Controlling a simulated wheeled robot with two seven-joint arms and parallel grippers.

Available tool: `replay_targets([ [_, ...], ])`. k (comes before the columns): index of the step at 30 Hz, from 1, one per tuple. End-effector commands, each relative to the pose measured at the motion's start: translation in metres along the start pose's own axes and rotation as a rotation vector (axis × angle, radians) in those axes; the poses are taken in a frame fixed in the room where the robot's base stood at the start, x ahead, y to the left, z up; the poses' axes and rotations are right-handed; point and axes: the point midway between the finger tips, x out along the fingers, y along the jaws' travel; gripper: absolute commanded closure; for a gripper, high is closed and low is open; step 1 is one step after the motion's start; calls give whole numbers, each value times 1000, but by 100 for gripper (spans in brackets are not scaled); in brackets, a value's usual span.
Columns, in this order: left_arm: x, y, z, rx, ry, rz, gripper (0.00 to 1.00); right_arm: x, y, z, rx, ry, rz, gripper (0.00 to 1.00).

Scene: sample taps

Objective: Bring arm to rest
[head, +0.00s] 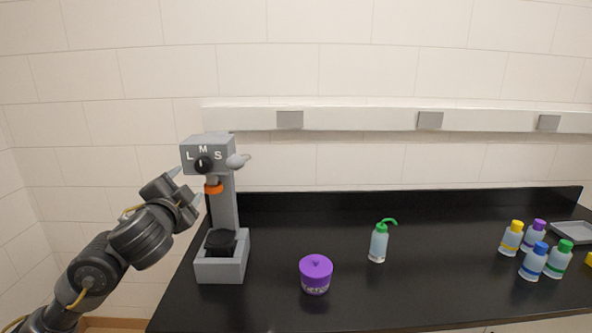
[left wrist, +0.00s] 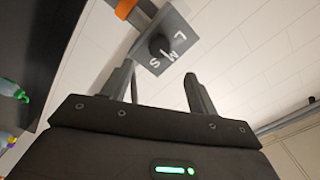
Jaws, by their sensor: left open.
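My left arm comes in from the left in the head view. Its gripper (head: 188,186) is open and empty, just left of the grey tap stand and below its head. In the left wrist view my left gripper (left wrist: 160,70) shows two spread fingers with nothing held between them. The stand's head (left wrist: 165,45), with its black knob and letters L, M and S, lies beyond the fingertips. The tap stand (head: 222,205) is upright with an orange ring, a grey lever and a black piece in its base. My right gripper is not in view.
A purple-lidded jar (head: 316,272) and a green-topped wash bottle (head: 378,243) stand mid-bench. Several colour-capped bottles (head: 533,263) and a grey tray (head: 573,232) are at the right. The black bench (head: 440,280) is clear between them. A wall rail (head: 360,118) runs behind.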

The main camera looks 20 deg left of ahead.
Motion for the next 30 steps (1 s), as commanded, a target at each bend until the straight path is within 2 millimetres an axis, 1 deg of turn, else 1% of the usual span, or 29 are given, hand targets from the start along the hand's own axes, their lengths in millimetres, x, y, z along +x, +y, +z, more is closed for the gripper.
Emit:
replay_targets([
  [2,0,6,1,-5,-2,11,41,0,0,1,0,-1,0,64],
  [4,-1,21,5,-18,-11,40,41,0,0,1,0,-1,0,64],
  [5,-2,32,8,-26,-19,61,41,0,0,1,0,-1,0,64],
  [8,-12,85,24,-71,-58,165,41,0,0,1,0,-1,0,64],
  [9,-20,112,32,-97,-83,218,41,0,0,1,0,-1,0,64],
  [11,-36,154,48,-139,-130,305,41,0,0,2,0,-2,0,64],
  [12,-49,183,58,-170,-166,363,41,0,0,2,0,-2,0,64],
  [14,-73,223,74,-218,-226,448,41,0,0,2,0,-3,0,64],
  [15,-91,248,85,-249,-269,503,41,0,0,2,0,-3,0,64],
  [17,-120,283,101,-297,-339,583,41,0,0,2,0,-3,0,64],
  [18,-141,303,111,-328,-387,631,41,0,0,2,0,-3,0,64],
  [19,-156,317,118,-349,-423,665,41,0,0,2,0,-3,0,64],
  [21,-190,342,131,-394,-498,730,41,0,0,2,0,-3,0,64],
  [23,-216,359,140,-426,-558,776,41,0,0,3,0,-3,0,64],
  [24,-232,369,146,-445,-597,803,41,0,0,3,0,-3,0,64],
  [26,-256,381,152,-471,-650,839,41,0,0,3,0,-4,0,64],
  [27,-270,388,156,-489,-684,861,41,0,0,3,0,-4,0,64],
  [29,-292,396,162,-512,-734,890,41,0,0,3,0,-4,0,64],
  [30,-306,401,165,-526,-767,909,41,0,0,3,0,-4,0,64],
])
